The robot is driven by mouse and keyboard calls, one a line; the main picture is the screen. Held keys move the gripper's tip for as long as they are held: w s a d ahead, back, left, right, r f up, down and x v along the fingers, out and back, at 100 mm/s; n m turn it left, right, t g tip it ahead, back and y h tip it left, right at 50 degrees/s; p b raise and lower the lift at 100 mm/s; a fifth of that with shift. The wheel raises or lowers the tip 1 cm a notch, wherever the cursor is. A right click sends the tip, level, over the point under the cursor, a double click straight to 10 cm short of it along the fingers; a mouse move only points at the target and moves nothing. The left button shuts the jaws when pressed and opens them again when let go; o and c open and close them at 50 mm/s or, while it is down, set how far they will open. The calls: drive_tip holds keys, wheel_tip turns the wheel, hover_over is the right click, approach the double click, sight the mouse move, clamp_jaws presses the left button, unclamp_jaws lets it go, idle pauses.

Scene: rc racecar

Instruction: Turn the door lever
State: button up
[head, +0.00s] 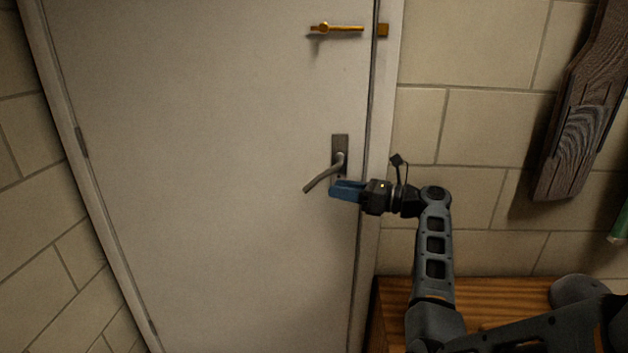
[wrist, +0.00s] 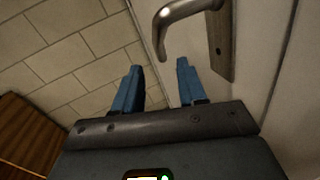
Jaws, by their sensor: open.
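The metal door lever (head: 322,179) sticks out from its upright plate (head: 340,146) near the right edge of the pale door (head: 220,150). It slants down to the left in the head view. My gripper (head: 333,190), with blue fingers, is just below the lever and plate. In the wrist view my gripper (wrist: 158,65) is open, its two fingers apart with nothing held between them. The curved lever (wrist: 190,9) is ahead of the fingertips, its free end near the gap. I cannot tell whether a finger touches it. The plate (wrist: 221,42) is to the right.
A brass bolt (head: 345,28) is high on the door, by the frame. A wooden surface (head: 480,300) is below my arm. A dark wooden piece (head: 580,110) hangs on the tiled wall at the right, near a green object (head: 619,222).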

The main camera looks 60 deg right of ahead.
sight(314, 184)
drive_tip(key=shift+x, duration=3.85)
drive_tip(key=shift+c, duration=0.5)
clamp_jaws()
